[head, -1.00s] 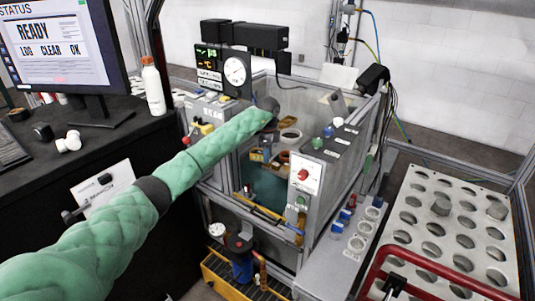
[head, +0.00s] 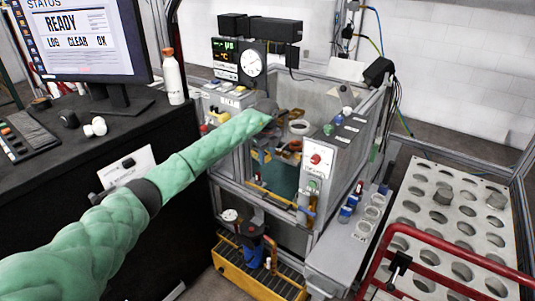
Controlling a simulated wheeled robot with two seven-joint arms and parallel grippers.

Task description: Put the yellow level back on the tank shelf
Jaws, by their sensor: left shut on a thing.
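My left arm reaches from the lower left over the open tank (head: 341,95). My left gripper (head: 263,150) points down inside the tank, small and partly hidden behind my green sleeve. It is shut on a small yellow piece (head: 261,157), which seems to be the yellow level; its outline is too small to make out. Orange and brown parts and a pale ring (head: 299,127) lie close to the gripper at the back of the tank. I cannot tell which surface there is the shelf. A yellow bar (head: 268,196) runs along the tank's lower front. My right gripper is not in view.
A control panel (head: 317,161) with a red knob stands at the tank's right front. A perforated plate (head: 445,205) and red rail (head: 450,262) are at the right. A yellow floor tray (head: 250,273) sits below. A monitor (head: 80,40) and white bottle (head: 173,78) stand left.

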